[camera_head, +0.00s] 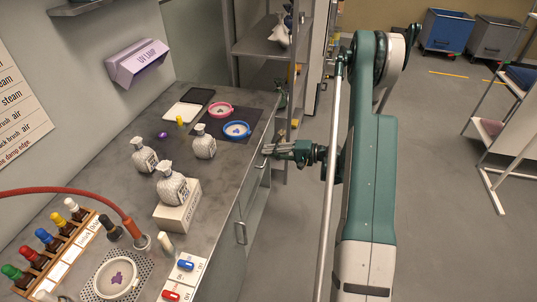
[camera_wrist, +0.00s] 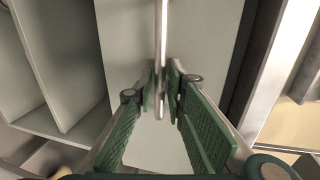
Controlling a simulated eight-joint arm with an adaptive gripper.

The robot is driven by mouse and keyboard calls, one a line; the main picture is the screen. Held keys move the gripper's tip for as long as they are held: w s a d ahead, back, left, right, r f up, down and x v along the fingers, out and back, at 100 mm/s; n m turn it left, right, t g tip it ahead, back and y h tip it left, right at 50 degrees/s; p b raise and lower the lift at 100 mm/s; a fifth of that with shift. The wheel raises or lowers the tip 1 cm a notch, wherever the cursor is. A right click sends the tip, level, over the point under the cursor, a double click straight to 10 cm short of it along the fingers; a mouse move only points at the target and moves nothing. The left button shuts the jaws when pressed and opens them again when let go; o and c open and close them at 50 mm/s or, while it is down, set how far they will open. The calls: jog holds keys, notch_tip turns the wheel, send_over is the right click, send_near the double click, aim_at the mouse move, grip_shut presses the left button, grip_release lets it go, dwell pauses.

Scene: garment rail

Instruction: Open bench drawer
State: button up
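The bench (camera_head: 225,175) has a grey top and a pale front with drawer handles. My gripper (camera_head: 268,151) is at the upper drawer handle, close below the bench edge. In the wrist view, the metal handle bar (camera_wrist: 161,35) runs down between my green-padded fingers (camera_wrist: 162,82). The fingertips close in on both sides of the bar, and my gripper looks shut on it. The pale drawer front (camera_wrist: 205,45) lies behind the bar. A lower handle (camera_head: 240,233) shows on the bench front. The drawer inside is not seen, and I cannot tell whether the drawer stands slightly out.
White bottles (camera_head: 204,145), a pink dish (camera_head: 220,110), a blue dish (camera_head: 236,130) and a colour bottle rack (camera_head: 53,245) stand on the bench. Grey shelving (camera_head: 262,42) stands just beyond the bench end.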

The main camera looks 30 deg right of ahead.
grip_shut()
jog(key=f+v, duration=0.3)
jog(key=v, duration=1.2)
jog(key=s+d+f+v, duration=0.1)
jog(key=f+v, duration=0.2)
jog(key=v, duration=1.2)
jog(key=shift+s+d+f, duration=0.15)
jog(key=shift+s+d, duration=0.15)
grip_release()
jog(key=v, duration=0.7)
jog(key=shift+s+d, duration=0.15)
